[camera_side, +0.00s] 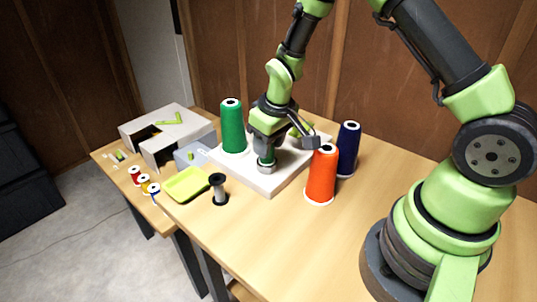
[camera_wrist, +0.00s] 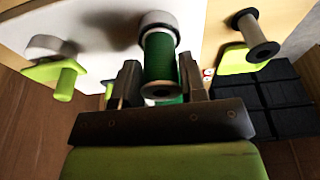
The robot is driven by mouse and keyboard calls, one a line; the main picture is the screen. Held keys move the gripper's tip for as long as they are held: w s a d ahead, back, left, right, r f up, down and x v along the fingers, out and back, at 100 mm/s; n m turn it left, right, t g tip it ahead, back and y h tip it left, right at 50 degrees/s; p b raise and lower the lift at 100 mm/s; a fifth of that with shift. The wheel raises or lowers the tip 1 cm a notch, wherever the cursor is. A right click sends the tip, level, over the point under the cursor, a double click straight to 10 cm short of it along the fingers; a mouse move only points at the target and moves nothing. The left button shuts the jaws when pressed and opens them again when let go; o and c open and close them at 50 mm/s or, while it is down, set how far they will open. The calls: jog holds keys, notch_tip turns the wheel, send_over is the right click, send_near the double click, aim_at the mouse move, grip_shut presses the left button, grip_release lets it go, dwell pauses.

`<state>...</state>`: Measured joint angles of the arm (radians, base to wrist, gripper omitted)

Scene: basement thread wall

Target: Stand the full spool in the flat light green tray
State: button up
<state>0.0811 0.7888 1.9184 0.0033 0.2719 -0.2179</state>
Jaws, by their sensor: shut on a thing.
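The full spool, wound with dark green thread, shows in the wrist view (camera_wrist: 159,60) between my gripper's fingers (camera_wrist: 160,85). In the side view my gripper (camera_side: 266,150) points down over the white base (camera_side: 272,183) and is shut on the spool (camera_side: 265,158). The spool is upright, close above or on a round grey seat; I cannot tell if they touch. The flat light green tray (camera_side: 187,185) lies empty on the table, left of the white base. It shows partly in the wrist view (camera_wrist: 240,60).
An empty black-ended spool (camera_side: 219,190) stands right beside the tray. Large green (camera_side: 232,127), orange (camera_side: 321,176) and navy (camera_side: 347,150) cones stand around the white base. A grey box (camera_side: 193,154), a pale cabinet (camera_side: 165,130) and small coloured spools (camera_side: 144,184) are at left.

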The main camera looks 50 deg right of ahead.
jog(key=shift+r, duration=1.8)
jog(key=shift+r, duration=0.2)
jog(key=r, duration=0.4)
jog(key=shift+w+a+r, duration=0.2)
jog(key=shift+w+r, duration=0.1)
jog(key=shift+r, duration=0.1)
jog(key=w+a, duration=1.1)
jog(key=a, duration=0.3)
jog(key=shift+s+f, duration=0.2)
jog(key=shift+f, duration=4.75)
jog(key=shift+f, duration=0.15)
